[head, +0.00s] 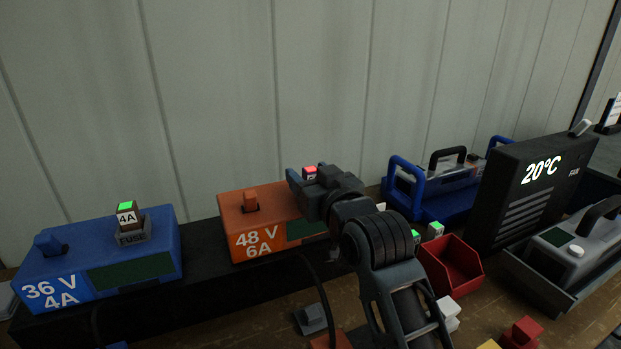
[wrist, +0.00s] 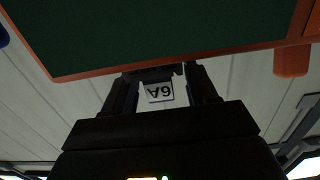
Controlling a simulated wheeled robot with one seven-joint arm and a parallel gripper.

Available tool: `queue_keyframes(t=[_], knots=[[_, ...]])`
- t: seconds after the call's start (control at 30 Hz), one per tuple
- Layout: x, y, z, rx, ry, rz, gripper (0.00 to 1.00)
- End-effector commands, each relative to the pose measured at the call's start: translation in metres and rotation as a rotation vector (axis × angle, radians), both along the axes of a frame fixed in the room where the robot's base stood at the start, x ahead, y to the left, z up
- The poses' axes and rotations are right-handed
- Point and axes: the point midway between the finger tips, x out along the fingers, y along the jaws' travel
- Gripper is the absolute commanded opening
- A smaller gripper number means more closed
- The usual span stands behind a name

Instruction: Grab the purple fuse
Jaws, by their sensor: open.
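A fuse with a lit red-pink top (head: 309,172) stands at the orange 48 V 6A charger (head: 262,221), partly hidden by my gripper (head: 312,185). In the wrist view, a white label reading 6A upside down (wrist: 159,92) lies between the two fingers of my open gripper (wrist: 161,78). Whether the fingers touch it I cannot tell. A brown fuse marked 4A with a green top (head: 127,214) sits upright in the FUSE socket of the blue 36 V 4A charger (head: 150,245).
Small green-topped pieces (head: 436,229) stand by a red bin (head: 452,265). A blue-handled tray (head: 440,208) and a dark 20ºC fan box (head: 527,190) stand to the right. Loose red, white and grey blocks lie in front. A pale panelled wall closes the back.

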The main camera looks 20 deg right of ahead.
Motion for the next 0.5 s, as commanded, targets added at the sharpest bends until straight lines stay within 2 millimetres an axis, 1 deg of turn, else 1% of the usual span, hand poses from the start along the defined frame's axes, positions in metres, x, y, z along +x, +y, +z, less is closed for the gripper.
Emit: queue_keyframes(t=[0.03,0.13,0.4,0.5], knots=[[0.007,0.0,0.001,0.002,0.001,-0.001,0.57],[0.016,-0.001,0.0,0.002,0.0,-0.001,0.57],[0.019,-0.001,-0.001,0.001,0.0,-0.001,0.57],[0.018,-0.001,-0.001,0.001,0.0,-0.001,0.49]])
